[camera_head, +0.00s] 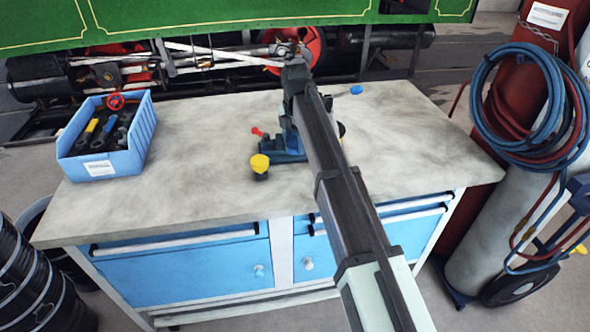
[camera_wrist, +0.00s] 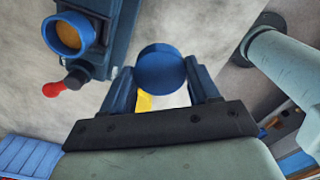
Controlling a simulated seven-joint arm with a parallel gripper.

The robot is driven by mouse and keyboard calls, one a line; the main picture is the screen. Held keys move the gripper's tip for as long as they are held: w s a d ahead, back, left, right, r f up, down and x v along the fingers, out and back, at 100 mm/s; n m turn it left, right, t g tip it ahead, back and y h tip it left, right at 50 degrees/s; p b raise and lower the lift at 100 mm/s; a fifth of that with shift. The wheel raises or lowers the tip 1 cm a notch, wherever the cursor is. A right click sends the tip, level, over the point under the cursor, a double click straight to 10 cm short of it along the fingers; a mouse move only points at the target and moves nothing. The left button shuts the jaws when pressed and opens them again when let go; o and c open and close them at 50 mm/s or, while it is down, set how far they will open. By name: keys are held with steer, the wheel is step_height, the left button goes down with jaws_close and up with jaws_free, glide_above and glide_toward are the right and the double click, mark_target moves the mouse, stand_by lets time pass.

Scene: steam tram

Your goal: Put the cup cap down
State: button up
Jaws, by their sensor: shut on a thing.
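The cup cap (camera_wrist: 160,68), a round blue disc, is between the two fingertips in the wrist view. My gripper (camera_wrist: 161,84) is shut on it. A blue fixture (camera_wrist: 90,42) lies beyond, to the left of the cap in that view. It has an open blue-rimmed cup (camera_wrist: 68,33) with an orange-yellow inside and a red-tipped lever (camera_wrist: 54,89). The cap appears apart from this cup. In the head view my arm hides the fingertips, the cap and part of the fixture (camera_head: 285,148) on the workbench (camera_head: 200,140).
A yellow-topped object (camera_head: 260,163) stands in front of the fixture. A blue bin (camera_head: 140,128) of tools stands at the bench's left. A blue-ended item (camera_head: 356,90) lies near the back edge. The bench's right side is clear. Hoses (camera_head: 490,120) hang beyond it.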

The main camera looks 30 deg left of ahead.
mark_target(295, 172)
steer(key=shift+w+a+f, duration=0.1)
steer(key=shift+f, duration=4.65)
steer(key=shift+f, duration=0.1)
steer(key=o, duration=0.9)
steer(key=shift+c, duration=0.2)
step_height(295, 172, up, 12)
steer(key=shift+r, duration=0.1)
